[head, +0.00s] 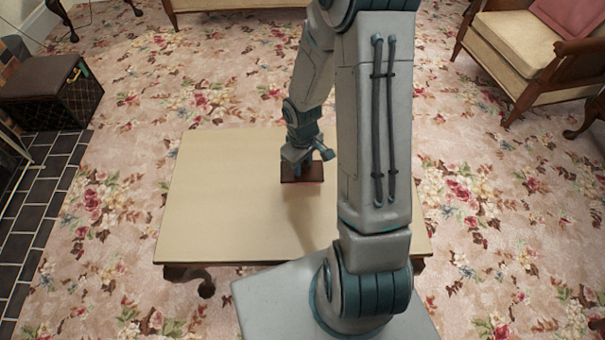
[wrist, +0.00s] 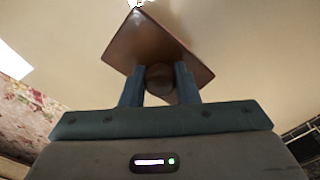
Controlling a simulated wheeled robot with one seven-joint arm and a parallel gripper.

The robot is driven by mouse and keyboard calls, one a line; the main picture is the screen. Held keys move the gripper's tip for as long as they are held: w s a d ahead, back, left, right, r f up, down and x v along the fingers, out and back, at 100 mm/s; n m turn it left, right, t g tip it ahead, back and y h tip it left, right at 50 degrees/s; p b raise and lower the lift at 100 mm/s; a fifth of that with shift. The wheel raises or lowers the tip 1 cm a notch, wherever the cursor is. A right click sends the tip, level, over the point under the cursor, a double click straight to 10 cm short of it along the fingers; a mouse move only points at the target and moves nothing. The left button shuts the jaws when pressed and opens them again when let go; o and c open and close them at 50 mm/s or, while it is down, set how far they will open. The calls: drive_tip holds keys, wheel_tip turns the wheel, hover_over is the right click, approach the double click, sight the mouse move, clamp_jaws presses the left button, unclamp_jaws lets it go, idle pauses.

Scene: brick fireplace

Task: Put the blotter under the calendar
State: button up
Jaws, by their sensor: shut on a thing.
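The blotter is a dark reddish-brown square plate with a round knob. In the head view the blotter (head: 314,174) is at or just above the table top, right of its middle; I cannot tell whether it touches. In the wrist view the blotter (wrist: 150,40) appears turned cornerwise. My gripper (wrist: 159,78) has its two blue-grey fingers closed on either side of the knob. In the head view my gripper (head: 302,164) is directly over the plate. I cannot make out the calendar in either view; my arm hides part of the table's right side.
The cream table (head: 215,205) is bare on its left half. Floral carpet (head: 120,190) surrounds it. A dark chest (head: 50,92) stands at the far left beside the tiled hearth (head: 35,200). A wooden armchair (head: 520,50) stands at the upper right.

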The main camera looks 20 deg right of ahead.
drive_tip(key=shift+f+b, duration=0.7)
drive_tip(key=shift+f, duration=1.35)
drive_tip(key=shift+f, duration=0.25)
drive_tip(key=o, duration=1.1)
drive_tip(key=shift+r, duration=0.1)
drive_tip(key=shift+r, duration=0.15)
wheel_tip(320, 180, up, 13)
drive_tip(key=p, duration=0.4)
drive_tip(key=shift+s, duration=0.1)
drive_tip(key=s+a+r+m, duration=0.1)
drive_tip(key=s+r+m, duration=0.1)
drive_tip(key=s+r, duration=0.2)
drive_tip(key=s+r+m+t, duration=0.1)
drive_tip(key=s+r, duration=0.3)
drive_tip(key=r, duration=0.3)
drive_tip(key=s+a+r+m, duration=0.1)
drive_tip(key=s+r+m, duration=0.1)
drive_tip(key=s+r, duration=0.2)
drive_tip(key=shift+s+a+r+m+t, duration=0.15)
drive_tip(key=shift+s+a+r+t, duration=0.05)
drive_tip(key=shift+r, duration=0.35)
drive_tip(key=shift+s+a+r+m+t, duration=0.15)
drive_tip(key=shift+r+t, duration=0.05)
drive_tip(key=shift+r, duration=0.3)
